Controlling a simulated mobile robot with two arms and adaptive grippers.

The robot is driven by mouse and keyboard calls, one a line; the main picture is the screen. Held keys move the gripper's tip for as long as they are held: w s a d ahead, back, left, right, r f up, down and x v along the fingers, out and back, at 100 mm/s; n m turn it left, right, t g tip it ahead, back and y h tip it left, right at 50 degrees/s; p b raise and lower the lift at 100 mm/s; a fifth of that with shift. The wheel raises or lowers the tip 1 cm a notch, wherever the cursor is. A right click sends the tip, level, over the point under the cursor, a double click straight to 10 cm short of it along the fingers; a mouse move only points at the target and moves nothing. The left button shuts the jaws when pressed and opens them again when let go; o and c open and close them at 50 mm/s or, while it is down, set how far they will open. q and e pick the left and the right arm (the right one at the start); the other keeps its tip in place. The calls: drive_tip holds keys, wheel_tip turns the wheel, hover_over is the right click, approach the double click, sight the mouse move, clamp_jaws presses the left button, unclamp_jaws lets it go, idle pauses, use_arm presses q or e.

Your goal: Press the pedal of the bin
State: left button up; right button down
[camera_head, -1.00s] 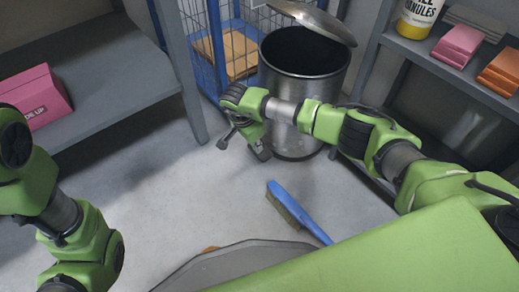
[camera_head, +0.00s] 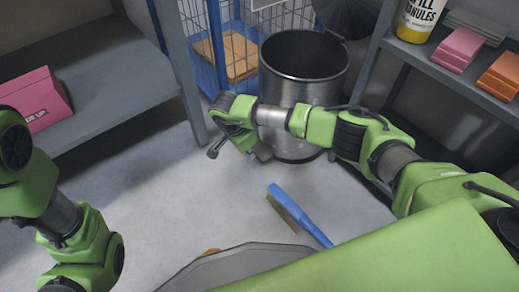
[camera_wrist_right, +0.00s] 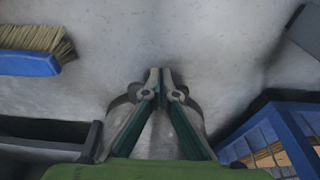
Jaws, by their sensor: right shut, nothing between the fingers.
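The metal bin (camera_head: 300,85) stands on the floor between the wire cage and the right shelf, its round mouth open. Its lid (camera_head: 347,14) is swung up behind the rim, partly cut off by the top edge. A small grey piece (camera_head: 263,153) at the bin's front-left foot looks like the pedal, partly covered by my gripper. My right gripper (camera_head: 214,151) is just left of it, low over the floor; contact cannot be told. In the right wrist view its fingers (camera_wrist_right: 160,73) are together and empty. My left arm shows at the left, its gripper out of view.
A blue brush (camera_head: 300,214) lies on the floor in front of the bin. The blue wire cage (camera_head: 215,50) with cardboard stands behind left. The left shelf (camera_head: 110,85) holds a pink box (camera_head: 35,98). The right shelf (camera_head: 450,80) is close beside the bin. Floor left of the brush is clear.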

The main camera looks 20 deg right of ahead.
drive_tip(key=v, duration=1.1)
